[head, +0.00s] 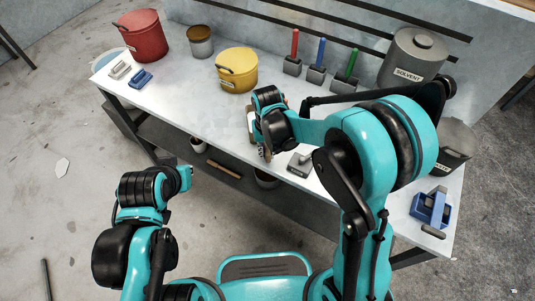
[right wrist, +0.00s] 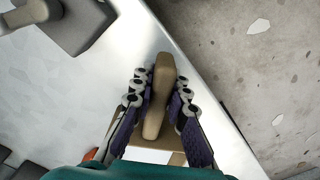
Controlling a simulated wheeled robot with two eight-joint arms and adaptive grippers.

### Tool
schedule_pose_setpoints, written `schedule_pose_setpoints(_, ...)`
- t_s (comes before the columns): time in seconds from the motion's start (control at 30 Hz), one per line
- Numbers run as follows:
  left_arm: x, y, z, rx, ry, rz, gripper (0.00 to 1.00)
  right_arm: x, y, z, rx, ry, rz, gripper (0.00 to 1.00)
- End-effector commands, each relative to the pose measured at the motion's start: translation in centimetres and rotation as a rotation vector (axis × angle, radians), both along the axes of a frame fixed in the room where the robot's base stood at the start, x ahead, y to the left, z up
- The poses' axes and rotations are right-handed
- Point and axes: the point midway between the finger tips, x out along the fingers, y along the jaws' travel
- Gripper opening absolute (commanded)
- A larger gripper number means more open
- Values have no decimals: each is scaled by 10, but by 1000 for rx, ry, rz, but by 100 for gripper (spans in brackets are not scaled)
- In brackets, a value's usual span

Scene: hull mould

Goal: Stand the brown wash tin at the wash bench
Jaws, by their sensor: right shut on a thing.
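A grey tin with a brown band (head: 200,41) stands upright at the back of the long white bench (head: 187,85), between the red and yellow buckets. It is the only brownish tin I see. My right gripper (head: 262,150) is low over the middle front of the bench, well away from that tin. In the right wrist view its fingers (right wrist: 160,100) are shut on a tan block with a handle (right wrist: 159,97), near the bench edge. My left gripper (head: 183,180) is in front of the bench, apart from everything; its fingers do not show clearly. I cannot tell which surface is the wash bench.
A red bucket (head: 143,36) and a yellow bucket (head: 237,70) stand on the bench. Red, blue and green-handled tools (head: 316,75) stand behind my right arm, beside a solvent can (head: 415,55). A grey block (head: 300,164) lies near the front edge. The floor at left is mostly clear.

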Motion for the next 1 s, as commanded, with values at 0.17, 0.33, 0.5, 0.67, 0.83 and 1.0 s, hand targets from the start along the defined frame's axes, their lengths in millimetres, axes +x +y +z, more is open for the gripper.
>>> schedule_pose_setpoints(0.17,0,0,0,0,0,0,0,0,0,0,0,0,0,0)
schedule_pose_setpoints(0.33,0,0,0,0,0,0,0,0,0,0,0,0,0,0)
schedule_pose_setpoints(0.5,0,0,-2,0,0,0,0,0,0,-3,0,0,0,0)
schedule_pose_setpoints(0.67,0,0,-5,0,0,0,0,0,0,-6,0,0,0,0)
schedule_pose_setpoints(0.83,0,0,-8,0,0,0,0,0,0,-9,0,0,0,0)
schedule_pose_setpoints(1.0,0,0,-8,0,0,0,0,0,0,-9,0,0,0,39)
